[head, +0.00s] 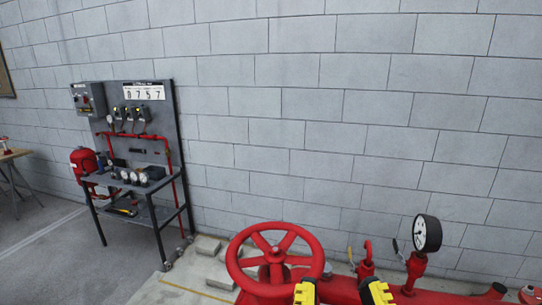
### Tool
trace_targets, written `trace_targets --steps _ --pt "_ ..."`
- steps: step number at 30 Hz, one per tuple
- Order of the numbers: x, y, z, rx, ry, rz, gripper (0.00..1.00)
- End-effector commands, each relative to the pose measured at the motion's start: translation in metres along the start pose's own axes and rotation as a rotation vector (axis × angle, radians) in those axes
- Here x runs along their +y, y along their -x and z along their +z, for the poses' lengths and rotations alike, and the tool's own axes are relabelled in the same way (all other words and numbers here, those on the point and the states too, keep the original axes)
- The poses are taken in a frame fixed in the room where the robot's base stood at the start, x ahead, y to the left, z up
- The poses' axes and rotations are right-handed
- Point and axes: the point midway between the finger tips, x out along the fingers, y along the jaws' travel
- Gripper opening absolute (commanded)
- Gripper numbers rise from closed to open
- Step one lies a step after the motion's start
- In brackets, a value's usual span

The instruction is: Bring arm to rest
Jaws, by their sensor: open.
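My gripper (342,289) shows at the bottom edge of the head view. Its two yellow-and-black fingertips stand well apart, so it is open, with nothing seen held between them. The rest of my gripper and my arm are below the picture. A red handwheel (272,259) is just left of the fingertips in the picture. Red piping (342,290) shows behind and between the fingers. I cannot tell whether a finger touches the pipe.
A pressure gauge (427,233) stands on the red pipework at right, beside a red valve fitting (366,262). A panel stand (152,185) with gauges and a red tank (84,163) are at left. A block wall (350,110) closes the back. The floor (60,255) at left is clear.

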Motion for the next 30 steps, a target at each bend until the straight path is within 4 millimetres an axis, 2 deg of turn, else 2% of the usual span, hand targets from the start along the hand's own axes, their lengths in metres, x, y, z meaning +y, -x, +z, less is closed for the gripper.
trace_targets --steps 1,9,12,15,17,30 --pt "0.000 -0.017 -0.046 0.000 -0.001 0.000 0.47" --pt "0.000 -0.059 -0.157 0.000 -0.005 0.001 0.47" --pt "0.000 -0.072 -0.188 -0.001 -0.006 0.001 0.47" --pt "0.000 -0.078 -0.206 -0.001 -0.007 0.001 0.47" --pt "0.000 -0.080 -0.210 -0.002 -0.008 0.001 0.47" --pt "0.000 -0.079 -0.207 0.000 -0.008 0.001 0.47"
